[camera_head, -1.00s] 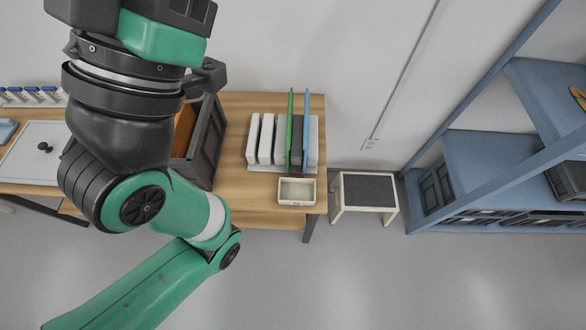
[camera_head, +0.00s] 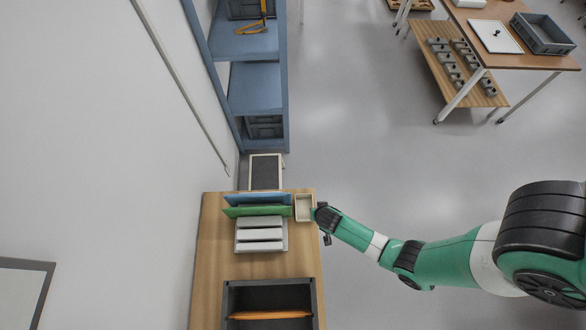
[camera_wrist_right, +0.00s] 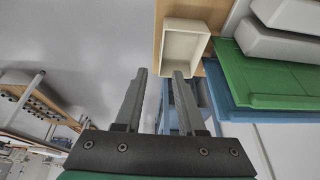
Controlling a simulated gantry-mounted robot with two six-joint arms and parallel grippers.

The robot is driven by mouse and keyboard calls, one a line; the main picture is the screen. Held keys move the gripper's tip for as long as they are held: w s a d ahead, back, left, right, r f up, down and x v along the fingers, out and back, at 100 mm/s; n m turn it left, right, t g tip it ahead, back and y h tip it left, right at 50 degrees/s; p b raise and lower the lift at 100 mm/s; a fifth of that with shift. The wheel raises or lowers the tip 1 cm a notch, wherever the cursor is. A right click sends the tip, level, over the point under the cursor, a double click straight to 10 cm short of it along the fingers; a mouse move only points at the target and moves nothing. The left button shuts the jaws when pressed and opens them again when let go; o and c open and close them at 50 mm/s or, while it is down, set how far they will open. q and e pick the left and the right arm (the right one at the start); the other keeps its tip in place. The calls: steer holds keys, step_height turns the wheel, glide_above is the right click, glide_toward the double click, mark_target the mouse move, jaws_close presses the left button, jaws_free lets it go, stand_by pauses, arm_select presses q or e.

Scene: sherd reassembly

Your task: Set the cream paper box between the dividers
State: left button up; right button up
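The cream paper box (camera_head: 305,207) is a small open-topped box at the table's front edge, beside the rack's divider end. It also shows in the right wrist view (camera_wrist_right: 184,45). A blue divider (camera_head: 255,200) and a green divider (camera_head: 257,211) stand side by side on the rack; the space between them is hard to see from here. In the wrist view they show as the green panel (camera_wrist_right: 262,76) and blue panel (camera_wrist_right: 235,92). My right gripper (camera_wrist_right: 160,75) is open and empty, close to the cream box, with its fingers apart. My left gripper is not in view.
White boxes (camera_head: 260,234) stand in the rack next to the green divider. A dark crate (camera_head: 229,300) holding something orange is farther along the wooden table (camera_head: 212,268).

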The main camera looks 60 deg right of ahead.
steer(key=b, duration=0.5)
glide_toward(304, 208)
steer(key=s+d, duration=0.2)
steer(key=s, duration=0.1)
steer(key=shift+s+d, duration=0.1)
steer(key=shift+d, duration=0.2)
steer(key=shift+w+d+f, duration=0.2)
steer(key=shift+w+f, duration=0.05)
steer(key=shift+f, duration=0.25)
steer(key=b+x, duration=0.2)
steer(key=x, duration=0.2)
steer(key=shift+w+d+f+b, duration=0.15)
steer(key=shift+w+f+b, duration=0.05)
steer(key=shift+f+b, duration=0.2)
steer(key=shift+r, duration=0.1)
steer(key=shift+f, duration=0.3)
jaws_close()
